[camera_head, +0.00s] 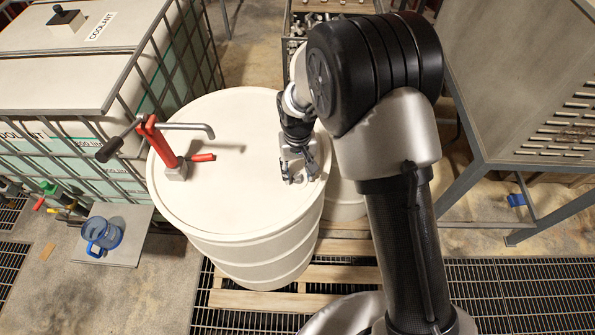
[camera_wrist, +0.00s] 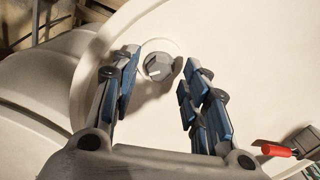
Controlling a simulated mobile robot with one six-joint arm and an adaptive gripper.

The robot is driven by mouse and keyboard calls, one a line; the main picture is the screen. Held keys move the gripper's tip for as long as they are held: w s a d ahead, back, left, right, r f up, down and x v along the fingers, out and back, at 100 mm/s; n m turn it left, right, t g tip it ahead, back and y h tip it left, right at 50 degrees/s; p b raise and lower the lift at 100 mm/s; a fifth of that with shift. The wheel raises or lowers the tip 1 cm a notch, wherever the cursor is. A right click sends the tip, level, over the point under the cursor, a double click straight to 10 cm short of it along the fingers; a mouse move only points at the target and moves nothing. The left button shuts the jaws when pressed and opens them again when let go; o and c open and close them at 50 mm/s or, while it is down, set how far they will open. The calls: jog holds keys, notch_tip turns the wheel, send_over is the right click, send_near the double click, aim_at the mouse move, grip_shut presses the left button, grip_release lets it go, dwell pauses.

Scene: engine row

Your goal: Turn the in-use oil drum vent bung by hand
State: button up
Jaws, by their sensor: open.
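The in-use oil drum (camera_head: 240,140) is a white drum standing on a wooden pallet. The vent bung (camera_wrist: 158,66) is a small grey round cap with a raised grip, on the lid near the rim in the wrist view. My gripper (camera_head: 300,180) points down over the right part of the lid. In the wrist view my gripper (camera_wrist: 158,88) is open, its blue-padded fingers on either side of the bung and apart from it. In the head view the gripper hides the bung.
A second white drum (camera_head: 343,202) stands behind, partly hidden by my arm. A caged coolant tank (camera_head: 130,45) is at the left, with a blue jug (camera_head: 101,234) on a plate below. A grey metal stand (camera_head: 535,80) is at the right. Floor grating (camera_head: 520,290) lies in front.

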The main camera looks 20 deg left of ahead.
jog(key=shift+f, duration=0.55)
grip_shut()
